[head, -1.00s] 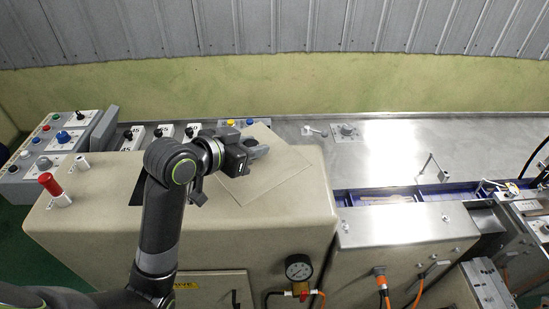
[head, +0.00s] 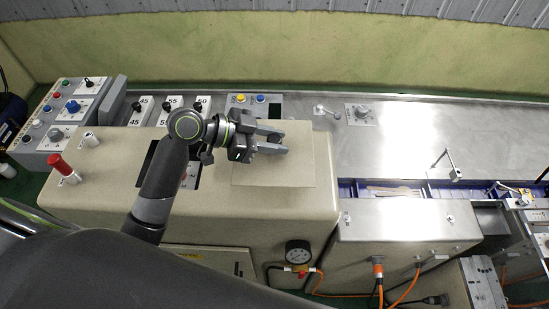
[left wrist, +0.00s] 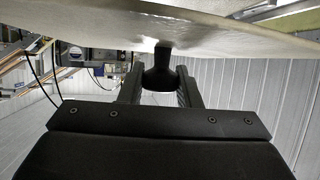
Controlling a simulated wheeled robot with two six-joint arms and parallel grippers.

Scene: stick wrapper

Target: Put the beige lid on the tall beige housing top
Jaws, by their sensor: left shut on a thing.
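The beige lid (head: 275,176) is a flat, near-square plate over the right part of the tall beige housing top (head: 112,195). My left gripper (head: 283,140) is at the lid's middle, coming from the left, and is shut on its dark knob. In the left wrist view the knob (left wrist: 160,72) sits between the two fingers, with a pale beige surface (left wrist: 105,28) just beyond it. I cannot tell whether the lid touches the housing top or hangs slightly above it. A dark opening (head: 149,160) in the housing top shows left of the lid, partly covered by my arm.
A red-capped post (head: 60,166) and a small white knob (head: 90,139) stand on the housing's left end. Button panels (head: 72,112) and numbered dials (head: 168,108) lie behind it. A steel table (head: 400,135) extends right, mostly clear.

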